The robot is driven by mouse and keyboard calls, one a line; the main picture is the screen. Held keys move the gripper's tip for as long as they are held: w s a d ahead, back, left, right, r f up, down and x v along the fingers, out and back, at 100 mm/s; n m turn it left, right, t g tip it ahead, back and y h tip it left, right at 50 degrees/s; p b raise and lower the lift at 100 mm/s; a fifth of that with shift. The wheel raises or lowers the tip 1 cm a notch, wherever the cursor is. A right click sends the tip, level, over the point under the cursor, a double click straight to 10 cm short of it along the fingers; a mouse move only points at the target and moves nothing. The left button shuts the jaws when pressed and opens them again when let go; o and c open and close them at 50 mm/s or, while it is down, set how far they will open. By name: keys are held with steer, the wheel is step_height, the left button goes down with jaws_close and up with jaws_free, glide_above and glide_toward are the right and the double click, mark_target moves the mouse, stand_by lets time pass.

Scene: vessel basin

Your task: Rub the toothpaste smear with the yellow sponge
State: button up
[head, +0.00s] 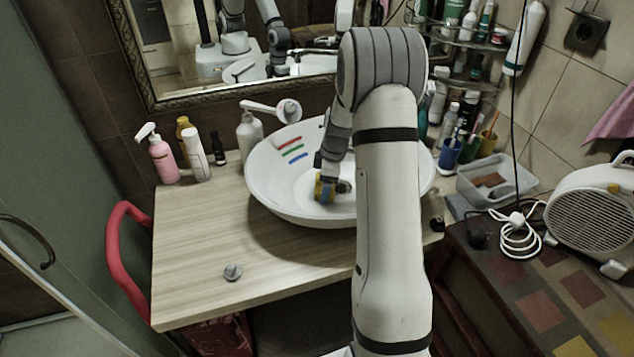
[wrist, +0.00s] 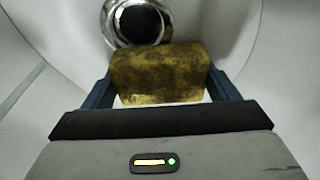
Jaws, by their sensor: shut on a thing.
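The yellow sponge (wrist: 160,74) is clamped between the fingers of my gripper (wrist: 165,85), as the wrist view shows. It looks dark and mottled on top. In the head view the sponge (head: 324,188) and my gripper (head: 330,186) are low inside the white basin (head: 265,190). Whether the sponge touches the basin is hard to tell. Red, green and blue streaks (head: 292,153) lie on the basin's left inner wall, above and left of the sponge. Which of these is the toothpaste smear I cannot tell. My arm hides the basin's right part.
A metal drain (wrist: 138,22) lies just beyond the sponge. The tap (head: 272,110) reaches over the basin's back rim. The front-left counter is mostly clear around a small grey object (head: 232,271).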

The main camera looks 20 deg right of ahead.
mark_target(308, 194)
steer(key=shift+d, duration=0.55)
steer(key=shift+d+r+p, duration=0.15)
steer(key=shift+r+p, duration=0.05)
steer(key=shift+p, duration=0.4)
steer(key=a+b, duration=0.1)
steer(key=a, duration=0.2)
steer(key=shift+a+f, duration=0.1)
steer(key=shift+f, duration=0.1)
steer(key=shift+a+f+b, duration=0.15)
steer(key=shift+a+b, duration=0.25)
steer(key=shift+a, duration=1.1)
step_height(308, 194, up, 4)
steer(key=shift+a+f+p, duration=0.1)
steer(key=shift+f+p, duration=0.05)
steer(key=shift+p, duration=0.5)
steer(key=shift+r+p, duration=1)
steer(key=shift+r, duration=1.4)
